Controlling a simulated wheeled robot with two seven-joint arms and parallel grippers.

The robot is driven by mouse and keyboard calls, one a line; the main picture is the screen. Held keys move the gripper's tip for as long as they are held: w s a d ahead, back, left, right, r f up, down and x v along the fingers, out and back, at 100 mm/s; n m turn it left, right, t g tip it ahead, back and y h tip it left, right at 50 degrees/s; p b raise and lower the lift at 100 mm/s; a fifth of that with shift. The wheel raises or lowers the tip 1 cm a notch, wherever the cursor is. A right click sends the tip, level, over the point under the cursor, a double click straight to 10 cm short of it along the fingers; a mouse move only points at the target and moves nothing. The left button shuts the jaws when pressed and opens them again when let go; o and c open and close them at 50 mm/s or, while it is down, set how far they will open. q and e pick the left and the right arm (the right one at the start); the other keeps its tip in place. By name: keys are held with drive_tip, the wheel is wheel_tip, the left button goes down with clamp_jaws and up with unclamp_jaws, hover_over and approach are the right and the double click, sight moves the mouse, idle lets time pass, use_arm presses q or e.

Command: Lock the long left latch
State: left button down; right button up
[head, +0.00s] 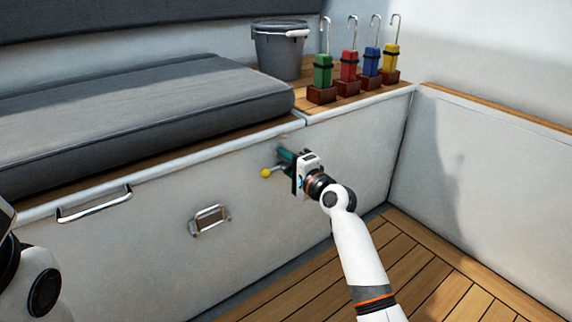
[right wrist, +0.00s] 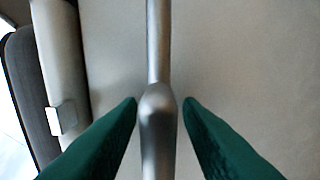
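A metal latch lever with a yellow knob (head: 266,173) is on the white locker front, and my right gripper partly hides it. My right gripper (head: 284,156) is at this lever with its green fingers pointing at the panel. In the right wrist view a grey metal rod (right wrist: 158,45) with a thicker rounded part runs between the fingertips. The fingers stand apart on both sides of it, with a narrow gap showing on each side. I cannot tell which end of the latch is engaged. Only a piece of my left arm shows at the lower left; its gripper is out of view.
A recessed metal handle (head: 210,220) and a long grab handle (head: 94,204) are on the same panel. Above lie a grey cushion (head: 140,110), a bucket (head: 279,52) and several coloured hooked blocks (head: 349,67). The wooden floor (head: 440,275) is clear.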

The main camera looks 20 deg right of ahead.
drive_tip(key=shift+c, duration=0.2)
clamp_jaws()
